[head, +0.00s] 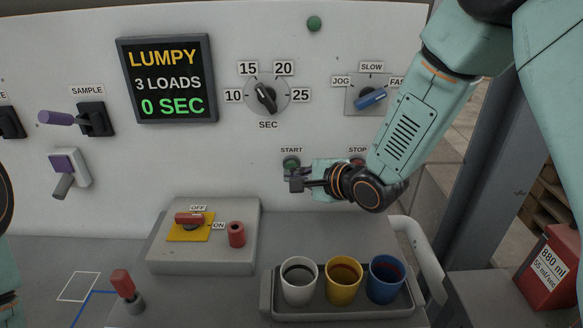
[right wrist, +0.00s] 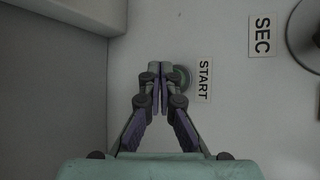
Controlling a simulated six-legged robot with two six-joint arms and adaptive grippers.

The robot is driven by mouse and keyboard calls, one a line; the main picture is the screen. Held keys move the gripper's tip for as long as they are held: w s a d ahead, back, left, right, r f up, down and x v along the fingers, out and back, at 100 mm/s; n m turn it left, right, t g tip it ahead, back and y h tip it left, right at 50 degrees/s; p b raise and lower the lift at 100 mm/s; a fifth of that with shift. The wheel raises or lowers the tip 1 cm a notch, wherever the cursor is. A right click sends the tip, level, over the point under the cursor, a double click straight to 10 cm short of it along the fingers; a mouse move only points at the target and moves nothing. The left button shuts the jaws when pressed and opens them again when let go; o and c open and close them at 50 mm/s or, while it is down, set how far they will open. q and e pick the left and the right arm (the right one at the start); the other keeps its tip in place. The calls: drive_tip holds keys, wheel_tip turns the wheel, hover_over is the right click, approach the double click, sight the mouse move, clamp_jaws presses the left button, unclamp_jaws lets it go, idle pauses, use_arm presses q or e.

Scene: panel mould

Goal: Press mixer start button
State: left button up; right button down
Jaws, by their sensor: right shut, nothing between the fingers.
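The green start button (head: 291,161) is on the pale wall panel under the START label, its lower part close behind my right gripper. My right gripper (head: 297,184) is shut and empty, with its fingertips in front of the panel just below the button. In the right wrist view the closed fingertips (right wrist: 160,66) overlap the left side of the green button (right wrist: 182,78); I cannot tell whether they touch it. The display (head: 167,80) reads LUMPY, 3 LOADS, 0 SEC. My left gripper is not in view.
A red stop button (head: 357,161) is partly hidden by my right arm. Above are a seconds dial (head: 266,96) and a blue speed knob (head: 371,98).

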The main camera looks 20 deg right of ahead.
drive_tip(key=shift+w+d, duration=0.15)
drive_tip(key=shift+w, duration=0.2)
